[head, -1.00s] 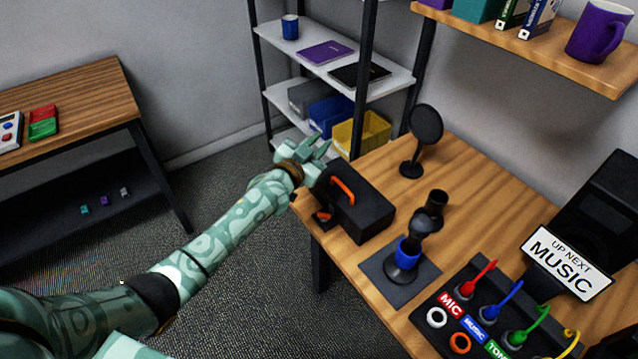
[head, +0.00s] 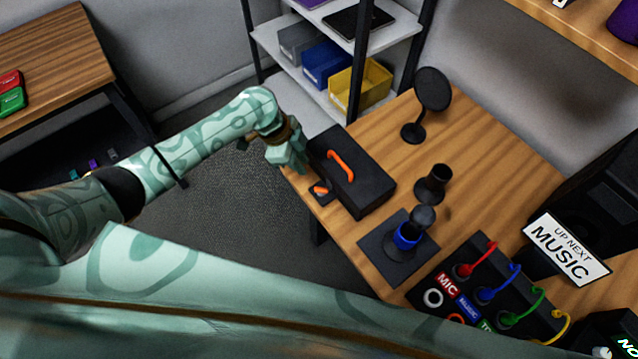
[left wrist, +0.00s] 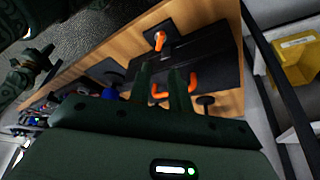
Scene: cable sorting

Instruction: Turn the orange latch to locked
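The orange latch (head: 321,189) sits on a small dark plate at the table's left edge, beside the black case with an orange handle (head: 341,163). In the left wrist view the latch (left wrist: 160,40) shows beyond the fingertips, and the handle (left wrist: 193,82) is partly hidden behind the fingers. My left gripper (head: 295,165) is just off the table edge, above and left of the latch, apart from it. Its two fingers (left wrist: 160,68) stand apart with nothing between them. I cannot read the latch's setting.
The black case (head: 368,188) stands close to the latch. A stand with a blue ring (head: 407,236), a round black stand (head: 432,90) and a cable box (head: 480,262) are on the table (head: 490,150). A shelf with bins (head: 362,85) is behind.

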